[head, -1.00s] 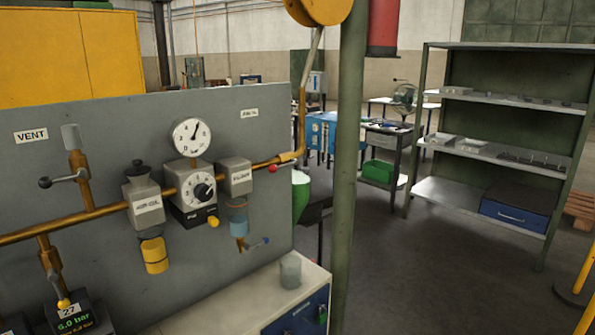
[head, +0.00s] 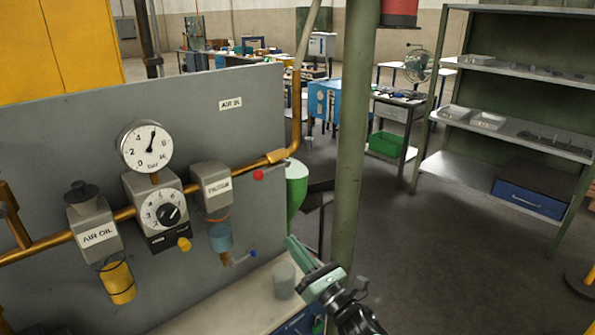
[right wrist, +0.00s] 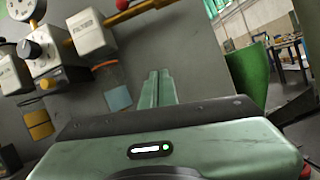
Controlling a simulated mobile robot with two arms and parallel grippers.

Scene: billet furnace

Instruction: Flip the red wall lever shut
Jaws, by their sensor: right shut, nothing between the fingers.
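The red lever knob (head: 258,175) shows on the grey wall panel (head: 180,88), just below the copper pipe (head: 276,157) near the AIR IN label. I cannot make out the rest of the lever. The knob also shows at the top edge of the right wrist view (right wrist: 122,4). My right gripper (head: 291,241) is shut and empty, below and to the right of the knob and apart from it. Its green fingers lie together in the right wrist view (right wrist: 159,74), pointing at the panel. My left gripper is not in view.
A gauge (head: 146,147), a regulator (head: 157,212), an AIR OIL unit (head: 93,231) and a FILTER unit (head: 211,188) sit along the pipe. A green post (head: 349,140) stands right of the panel. A grey cup (head: 284,281) stands on the bench below.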

